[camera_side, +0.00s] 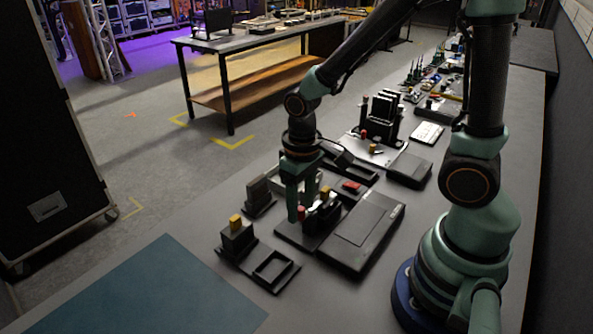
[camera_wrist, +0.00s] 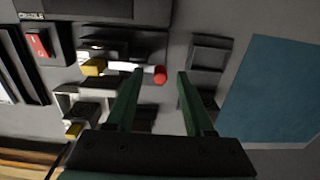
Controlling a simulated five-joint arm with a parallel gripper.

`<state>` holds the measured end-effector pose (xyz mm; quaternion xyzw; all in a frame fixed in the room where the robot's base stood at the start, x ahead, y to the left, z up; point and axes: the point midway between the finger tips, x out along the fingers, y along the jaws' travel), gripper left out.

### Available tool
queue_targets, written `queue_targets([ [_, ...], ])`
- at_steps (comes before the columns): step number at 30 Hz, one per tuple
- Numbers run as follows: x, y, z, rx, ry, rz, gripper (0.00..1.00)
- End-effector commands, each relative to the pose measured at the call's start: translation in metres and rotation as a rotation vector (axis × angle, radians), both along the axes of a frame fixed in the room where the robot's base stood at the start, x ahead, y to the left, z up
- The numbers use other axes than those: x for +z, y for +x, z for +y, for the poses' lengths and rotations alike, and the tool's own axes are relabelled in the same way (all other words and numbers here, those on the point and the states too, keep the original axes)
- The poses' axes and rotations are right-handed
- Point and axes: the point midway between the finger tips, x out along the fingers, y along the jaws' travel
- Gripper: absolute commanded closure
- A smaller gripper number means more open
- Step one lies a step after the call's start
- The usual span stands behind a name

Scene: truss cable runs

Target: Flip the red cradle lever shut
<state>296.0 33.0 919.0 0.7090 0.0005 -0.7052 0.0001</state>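The red-tipped lever (camera_wrist: 160,75) shows in the wrist view as a pale rod with a red end, extending right from beside a yellow knob (camera_wrist: 93,67). In the side view its red end (camera_side: 301,213) shows between my fingers, on a black fixture. My gripper (camera_side: 302,204) points down over this fixture. In the wrist view my gripper (camera_wrist: 160,73) is open, with the red end between its two green fingertips. The left finger overlaps part of the rod in that view; I cannot tell whether it touches. The cradle is partly hidden by my fingers.
A flat black box (camera_side: 362,231) lies right of the fixture, with a red switch (camera_side: 351,187) behind. The blue mat (camera_side: 150,295) is clear.

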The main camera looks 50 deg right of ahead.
Motion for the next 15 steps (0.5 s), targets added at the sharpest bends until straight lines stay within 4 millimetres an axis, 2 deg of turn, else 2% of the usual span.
queue_targets([
  [9, 0.002, -0.001, 0.000, 0.001, 0.000, 0.003, 0.48],
  [15, 0.024, 0.000, 0.000, 0.001, 0.000, -0.003, 0.48],
])
